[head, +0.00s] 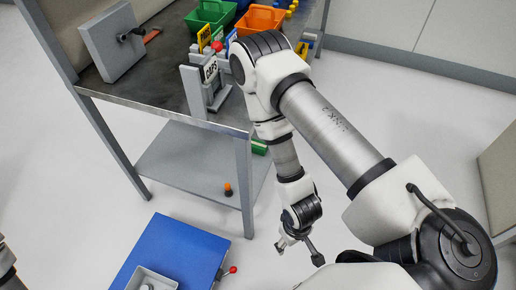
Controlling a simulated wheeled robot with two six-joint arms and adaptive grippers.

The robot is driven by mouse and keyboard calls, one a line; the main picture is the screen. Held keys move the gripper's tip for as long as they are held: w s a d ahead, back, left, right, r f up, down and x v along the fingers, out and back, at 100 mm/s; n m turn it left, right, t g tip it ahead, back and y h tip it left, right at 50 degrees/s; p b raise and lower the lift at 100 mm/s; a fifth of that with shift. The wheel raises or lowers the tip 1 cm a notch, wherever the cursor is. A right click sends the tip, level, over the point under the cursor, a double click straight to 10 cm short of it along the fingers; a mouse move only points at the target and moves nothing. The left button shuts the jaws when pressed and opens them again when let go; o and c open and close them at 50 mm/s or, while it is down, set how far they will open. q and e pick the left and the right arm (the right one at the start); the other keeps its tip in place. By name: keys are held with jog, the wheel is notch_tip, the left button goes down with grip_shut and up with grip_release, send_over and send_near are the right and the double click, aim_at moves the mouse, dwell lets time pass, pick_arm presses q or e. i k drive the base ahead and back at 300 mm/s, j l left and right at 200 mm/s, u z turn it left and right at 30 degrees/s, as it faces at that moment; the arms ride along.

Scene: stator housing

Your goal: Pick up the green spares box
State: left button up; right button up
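A green open-topped box (211,14) stands at the back of the dark workbench, at the top of the head view, left of an orange box. Part of another green object (259,147) shows on the lower shelf, mostly hidden behind the bench edge and leg; I cannot tell which of the two is the spares box. My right gripper (299,251) hangs low in front of the bench, away from both green things. Its fingers are spread, with nothing visible between them. Only a bit of my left arm shows at the left edge; its gripper is out of view.
The workbench (165,85) carries an orange box (260,19), a grey upright panel (113,43) and a labelled grey fixture (205,88). A small orange-and-black item (228,190) stands on the lower shelf (185,160). A blue platform (172,250) with a grey tray (150,279) is at the front.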

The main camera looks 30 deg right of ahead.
aim_at(258, 147)
jog(key=l+u, duration=0.35)
jog(key=l, duration=2.55)
jog(key=i+l+u, duration=0.2)
jog(key=l, duration=1.35)
jog(key=i+l+u, duration=0.1)
jog(key=l+u, duration=0.15)
jog(key=l, duration=1.35)
